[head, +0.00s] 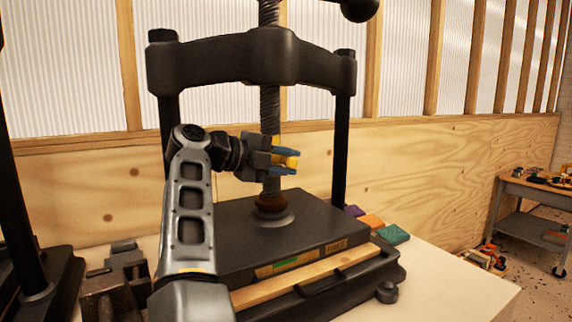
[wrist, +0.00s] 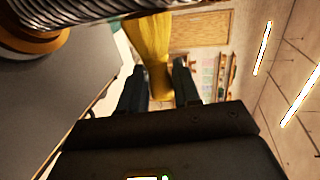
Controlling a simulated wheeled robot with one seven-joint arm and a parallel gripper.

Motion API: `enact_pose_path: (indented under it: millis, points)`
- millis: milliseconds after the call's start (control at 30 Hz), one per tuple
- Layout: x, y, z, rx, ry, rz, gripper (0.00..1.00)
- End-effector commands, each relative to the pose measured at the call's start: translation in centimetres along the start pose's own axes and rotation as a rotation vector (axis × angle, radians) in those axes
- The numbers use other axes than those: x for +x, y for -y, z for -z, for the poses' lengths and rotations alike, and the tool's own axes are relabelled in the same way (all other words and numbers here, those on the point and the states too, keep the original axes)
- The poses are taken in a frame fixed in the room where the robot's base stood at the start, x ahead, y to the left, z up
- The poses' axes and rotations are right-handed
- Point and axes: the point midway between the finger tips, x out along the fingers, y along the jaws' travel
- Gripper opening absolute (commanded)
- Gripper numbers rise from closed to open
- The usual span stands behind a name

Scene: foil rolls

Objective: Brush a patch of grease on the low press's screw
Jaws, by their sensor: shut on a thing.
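The press's screw (head: 270,110) is a dark threaded upright rod that passes through the black crossbeam (head: 250,60). A brown collar (head: 272,202) rings its foot on the thick black plate (head: 310,230). In the wrist view the screw (wrist: 75,12) crosses the top left, with the brown collar (wrist: 30,42) beside it. My gripper (head: 289,161) is in front of the screw, shut on a yellow brush (head: 291,162). In the wrist view the brush (wrist: 152,55) stands between the fingers, its far end close to the screw. I cannot tell whether they touch. No grease patch can be made out.
A wooden board (head: 290,285) lies under the plate on the press bed. Purple, orange and green blocks (head: 394,234) lie to the right. A metal vise-like block (head: 112,290) stands left of my arm. The white table (head: 450,280) is clear at the right; a cart stands beyond.

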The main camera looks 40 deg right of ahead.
Motion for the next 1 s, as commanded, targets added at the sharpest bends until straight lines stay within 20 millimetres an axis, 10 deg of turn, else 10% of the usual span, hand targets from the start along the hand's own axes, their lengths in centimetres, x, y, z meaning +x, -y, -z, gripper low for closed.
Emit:
enact_pose_path:
  millis: [1000]
  points:
    - [-1.6, 6.1, -0.2, 0.002, 0.008, 0.003, 0.0]
